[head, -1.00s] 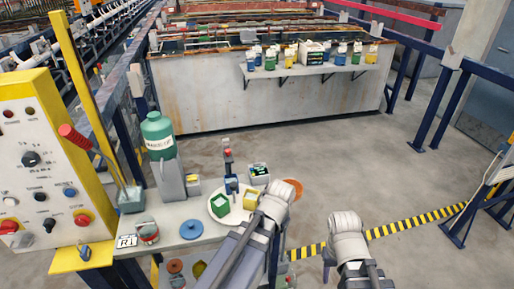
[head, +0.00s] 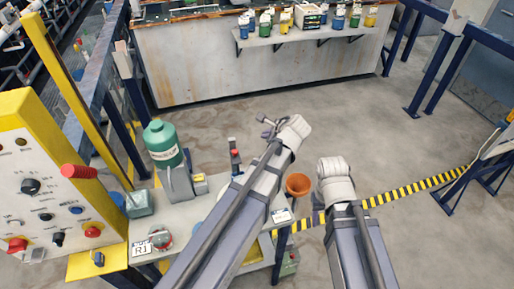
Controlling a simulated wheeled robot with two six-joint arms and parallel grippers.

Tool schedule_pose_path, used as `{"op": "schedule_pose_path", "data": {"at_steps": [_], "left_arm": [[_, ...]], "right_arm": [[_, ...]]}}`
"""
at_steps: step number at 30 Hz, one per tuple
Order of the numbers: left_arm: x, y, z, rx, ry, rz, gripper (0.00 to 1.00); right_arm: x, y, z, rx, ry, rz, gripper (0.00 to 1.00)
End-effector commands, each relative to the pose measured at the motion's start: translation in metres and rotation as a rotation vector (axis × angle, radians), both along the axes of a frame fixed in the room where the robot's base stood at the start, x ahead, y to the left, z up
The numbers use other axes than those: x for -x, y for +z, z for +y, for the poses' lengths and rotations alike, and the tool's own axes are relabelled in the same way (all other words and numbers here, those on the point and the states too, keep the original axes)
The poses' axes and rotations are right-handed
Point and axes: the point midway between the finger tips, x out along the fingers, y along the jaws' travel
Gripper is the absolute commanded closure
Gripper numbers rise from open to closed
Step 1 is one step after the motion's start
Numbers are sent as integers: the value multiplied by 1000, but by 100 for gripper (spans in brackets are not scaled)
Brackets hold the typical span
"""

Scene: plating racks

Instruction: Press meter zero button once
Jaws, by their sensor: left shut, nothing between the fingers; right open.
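My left gripper (head: 266,125) is shut and empty. It is raised over the floor beyond the bench, at the end of the arm that crosses the bench. My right gripper (head: 333,180) is right of the bench, apart from it; its fingers are mostly hidden by its wrist. I cannot pick out the meter or its zero button for certain. The part of the bench (head: 193,215) where a small box with a dark-green face stood is covered by my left arm.
A control panel (head: 52,185) with knobs and a red-handled lever stands at the left. A tank with a bottle shelf (head: 300,32) stands behind. Open floor lies between.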

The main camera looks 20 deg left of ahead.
Motion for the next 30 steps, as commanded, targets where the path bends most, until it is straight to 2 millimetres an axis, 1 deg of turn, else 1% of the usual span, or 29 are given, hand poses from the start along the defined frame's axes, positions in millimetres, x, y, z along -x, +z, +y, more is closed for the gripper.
{"op": "schedule_pose_path", "data": {"at_steps": [12, 17, 23, 30], "left_arm": [[-2, 1, -1, -16, -15, 3, 100], [-2, -2, -1, -15, -14, 3, 100], [-2, -17, 0, -14, -14, 3, 100], [-2, -47, -1, -14, -14, 3, 100]], "right_arm": [[0, 0, 0, 0, 0, 0, 50], [0, -3, 0, 0, 0, 0, 50], [0, -18, 0, 0, -1, 0, 50], [0, -49, 0, 0, -1, 0, 50]]}}
